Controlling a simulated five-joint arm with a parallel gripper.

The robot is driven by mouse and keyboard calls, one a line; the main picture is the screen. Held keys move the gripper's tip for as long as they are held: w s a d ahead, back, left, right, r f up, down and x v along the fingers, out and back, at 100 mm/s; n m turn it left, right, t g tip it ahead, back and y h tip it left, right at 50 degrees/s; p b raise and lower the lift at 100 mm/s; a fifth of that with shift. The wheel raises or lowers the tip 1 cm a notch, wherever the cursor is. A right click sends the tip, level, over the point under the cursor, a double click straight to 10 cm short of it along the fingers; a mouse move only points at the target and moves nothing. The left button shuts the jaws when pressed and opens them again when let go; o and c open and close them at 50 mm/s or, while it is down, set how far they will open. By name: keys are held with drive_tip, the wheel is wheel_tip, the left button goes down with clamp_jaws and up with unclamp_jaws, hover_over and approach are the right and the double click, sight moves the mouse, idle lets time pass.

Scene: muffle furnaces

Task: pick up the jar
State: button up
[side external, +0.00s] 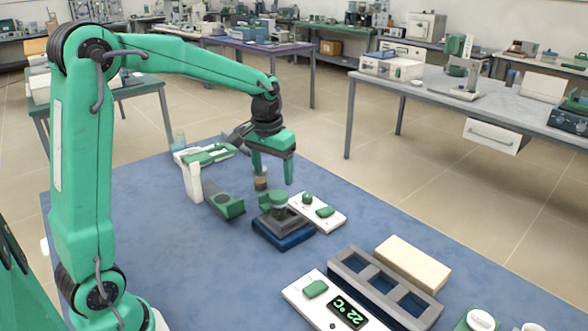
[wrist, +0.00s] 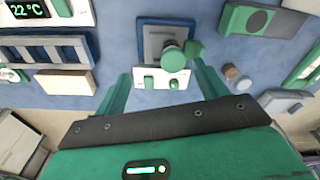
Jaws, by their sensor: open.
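The jar appears to be the small clear one with brown contents (side external: 261,183) on the blue mat, just below and behind my gripper's left finger in the side view. In the wrist view the small jar (wrist: 232,73) lies to the right, outside the gap between the fingers. My gripper (side external: 273,174) points down above the mat, open and empty. In the wrist view its fingers (wrist: 162,76) frame a white panel with green knobs, not the jar. The finger partly overlaps the jar in the side view.
A dark blue-based device with a green top (side external: 283,224) and a white panel (side external: 325,215) stand close to the gripper. A white and green instrument (side external: 193,182) is at left. A rack (side external: 384,286), pale block (side external: 413,263) and 22 °C display unit (side external: 330,301) are in front.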

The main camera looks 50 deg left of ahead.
drive_tip(key=g, duration=0.1)
hover_over(279, 194)
drive_tip(key=shift+n, duration=0.4)
wheel_tip(279, 194, down, 5)
drive_tip(key=shift+s, duration=0.1)
drive_tip(key=shift+f, duration=1.3)
drive_tip(key=shift+f, duration=0.1)
drive_tip(key=shift+f, duration=2.5)
